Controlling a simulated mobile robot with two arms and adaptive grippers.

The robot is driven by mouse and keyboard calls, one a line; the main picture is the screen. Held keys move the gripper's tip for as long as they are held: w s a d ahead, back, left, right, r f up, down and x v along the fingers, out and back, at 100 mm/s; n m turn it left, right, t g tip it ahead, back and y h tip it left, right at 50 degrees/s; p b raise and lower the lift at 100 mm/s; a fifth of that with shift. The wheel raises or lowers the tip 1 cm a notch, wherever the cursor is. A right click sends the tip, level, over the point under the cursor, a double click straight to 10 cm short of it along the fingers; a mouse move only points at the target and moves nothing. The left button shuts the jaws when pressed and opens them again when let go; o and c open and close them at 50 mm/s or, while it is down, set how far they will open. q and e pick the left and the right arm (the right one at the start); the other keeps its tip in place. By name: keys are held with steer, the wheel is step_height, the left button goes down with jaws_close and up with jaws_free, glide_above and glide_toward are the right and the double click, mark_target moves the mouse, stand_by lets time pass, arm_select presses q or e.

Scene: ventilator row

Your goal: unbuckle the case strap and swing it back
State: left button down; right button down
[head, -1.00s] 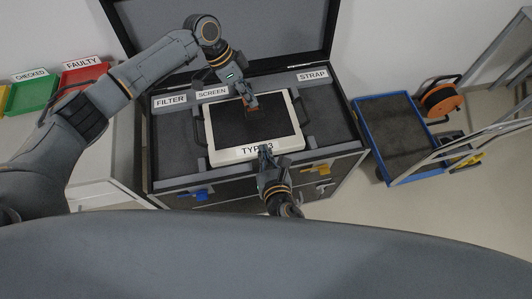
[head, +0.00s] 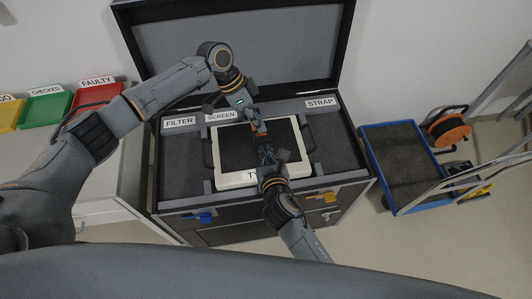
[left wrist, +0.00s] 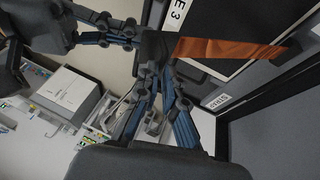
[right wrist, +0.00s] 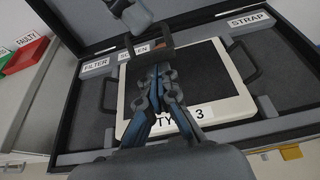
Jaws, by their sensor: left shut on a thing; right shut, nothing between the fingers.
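The orange strap (left wrist: 230,48) crosses the dark face of the white-framed TYPE 3 unit (head: 236,180), which lies in the open case (head: 170,192). A dark piece (left wrist: 156,46) at the strap's end, perhaps its buckle, is at my left fingertips. My left gripper (head: 257,130) is shut on the strap's end above the unit; the orange also shows in the right wrist view (right wrist: 160,44). My right gripper (head: 266,152) is shut and empty over the unit, just in front of the left one. The grippers hide much of the strap in the head view.
The case lid (head: 240,50) stands open behind. Labels FILTER, SCREEN and STRAP (head: 321,102) line the case's back edge.

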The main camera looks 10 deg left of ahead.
arm_select(q)
steer(key=shift+w+a+f, duration=0.2)
steer(key=shift+a, duration=0.05)
steer(key=shift+s+f, duration=0.15)
steer(key=shift+s, duration=0.05)
arm_select(e)
steer(key=shift+w+a+r, duration=0.15)
steer(key=shift+w+r, duration=0.15)
steer(key=shift+r, duration=0.25)
steer(key=shift+w+a+r, duration=0.1)
steer(key=shift+w+r, duration=0.2)
steer(key=shift+r, duration=0.25)
arm_select(q)
steer(key=c, duration=1.7)
jaws_free()
steer(key=shift+o, duration=1.1)
steer(key=shift+w+f, duration=0.15)
steer(key=shift+w, duration=0.1)
arm_select(e)
steer(key=shift+w+f, duration=0.15)
steer(key=shift+w, duration=0.15)
